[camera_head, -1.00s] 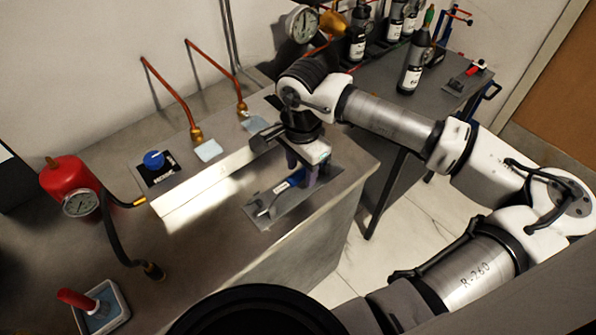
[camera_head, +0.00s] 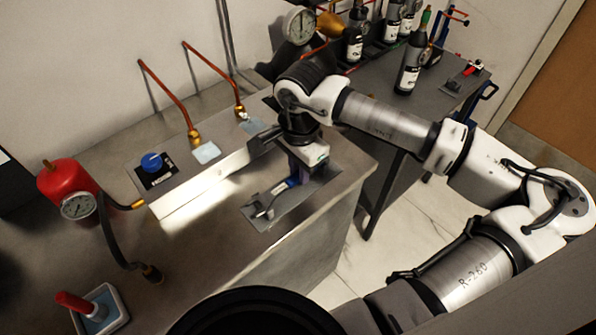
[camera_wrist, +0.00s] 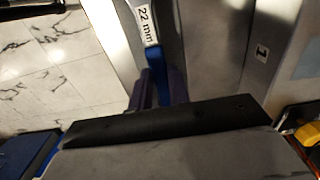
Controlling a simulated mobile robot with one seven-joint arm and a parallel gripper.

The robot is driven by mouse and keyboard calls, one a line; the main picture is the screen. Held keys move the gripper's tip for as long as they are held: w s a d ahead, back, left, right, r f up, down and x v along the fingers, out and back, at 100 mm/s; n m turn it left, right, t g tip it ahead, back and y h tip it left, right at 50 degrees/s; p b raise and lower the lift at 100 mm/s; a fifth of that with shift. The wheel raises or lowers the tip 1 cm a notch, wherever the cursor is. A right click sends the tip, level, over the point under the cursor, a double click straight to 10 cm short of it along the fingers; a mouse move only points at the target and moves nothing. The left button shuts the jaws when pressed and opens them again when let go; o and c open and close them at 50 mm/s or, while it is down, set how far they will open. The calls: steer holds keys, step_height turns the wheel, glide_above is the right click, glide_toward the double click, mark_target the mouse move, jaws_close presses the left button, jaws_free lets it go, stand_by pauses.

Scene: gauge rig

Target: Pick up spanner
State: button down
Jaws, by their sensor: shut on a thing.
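The spanner (camera_head: 268,204) has a blue handle with a white label and a metal end. It lies over a grey mat (camera_head: 290,212) near the right front edge of the metal bench. My gripper (camera_head: 301,178) points down and is shut on the spanner's blue handle, at its right end. In the wrist view, the blue handle (camera_wrist: 156,72) with its "22 mm" label (camera_wrist: 145,24) runs between the two dark purple fingers of my gripper (camera_wrist: 159,88). I cannot tell whether the spanner touches the mat. The fingers partly hide the handle.
A raised metal box (camera_head: 200,190) with a blue knob (camera_head: 152,162) stands left of my gripper. A red tank (camera_head: 68,185) with a gauge and a tray (camera_head: 108,312) are farther left. Bottles (camera_head: 408,70) stand on the side table. Open floor lies right of the bench.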

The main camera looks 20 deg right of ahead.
step_height(320, 180, up, 20)
steer(key=b, duration=0.3)
steer(key=c, duration=2)
jaws_free()
jaws_close()
steer(key=shift+a, duration=0.1)
